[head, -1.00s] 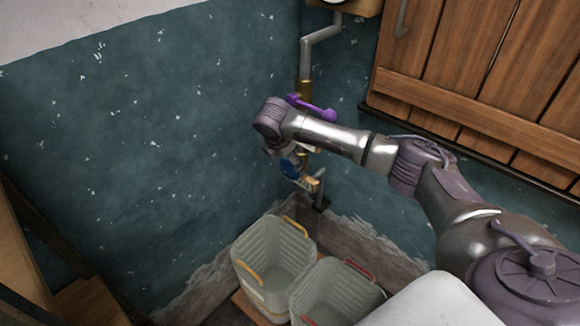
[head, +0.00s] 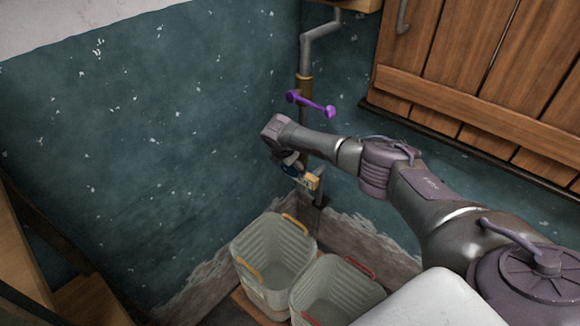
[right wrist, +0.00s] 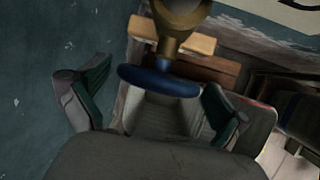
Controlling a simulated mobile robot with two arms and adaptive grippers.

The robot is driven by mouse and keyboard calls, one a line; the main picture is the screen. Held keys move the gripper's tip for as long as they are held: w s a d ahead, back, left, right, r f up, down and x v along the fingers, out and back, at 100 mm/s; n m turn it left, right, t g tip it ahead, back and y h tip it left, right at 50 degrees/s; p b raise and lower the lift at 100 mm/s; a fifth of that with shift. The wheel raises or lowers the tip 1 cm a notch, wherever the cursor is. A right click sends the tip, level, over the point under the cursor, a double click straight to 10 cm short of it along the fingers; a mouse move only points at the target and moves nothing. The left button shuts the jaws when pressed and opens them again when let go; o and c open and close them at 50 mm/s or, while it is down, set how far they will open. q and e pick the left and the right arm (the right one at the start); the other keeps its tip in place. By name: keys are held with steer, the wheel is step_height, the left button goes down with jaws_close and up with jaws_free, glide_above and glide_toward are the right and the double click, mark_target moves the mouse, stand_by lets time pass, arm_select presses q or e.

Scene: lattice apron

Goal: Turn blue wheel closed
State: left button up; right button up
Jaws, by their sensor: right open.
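The blue wheel (right wrist: 158,82) sits on a brass valve body (right wrist: 178,40) in the right wrist view, between the two fingers of my right gripper (right wrist: 156,86). The fingers are spread wide, with visible gaps to the rim on both sides. In the head view only a small part of the blue wheel (head: 291,171) shows below my right wrist, beside the pipe. My right gripper is mostly hidden there by the wrist. My left gripper is in neither view.
A purple lever (head: 312,104) is on the pipe (head: 304,67) above my wrist. Two pale bins, one with yellow handles (head: 257,290) and one with red handles (head: 300,301), stand below. Wooden shutters (head: 480,60) are at the right; a teal wall (head: 130,150) is at the left.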

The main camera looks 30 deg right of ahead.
steer(key=shift+w+d+f, duration=0.15)
steer(key=shift+d+f, duration=0.05)
steer(key=shift+f, duration=0.3)
steer(key=c, duration=0.9)
steer(key=shift+r+t+p, duration=0.15)
steer(key=shift+t+p, duration=0.45)
steer(key=shift+p, duration=0.3)
steer(key=shift+m+t+y+p, duration=0.3)
steer(key=shift+t+y+p, duration=0.1)
steer(key=shift+t+p, duration=0.5)
steer(key=shift+f+t, duration=0.25)
steer(key=shift+t, duration=0.65)
steer(key=shift+m+t+y, duration=0.4)
steer(key=shift+t, duration=0.4)
steer(key=shift+d+r, duration=0.1)
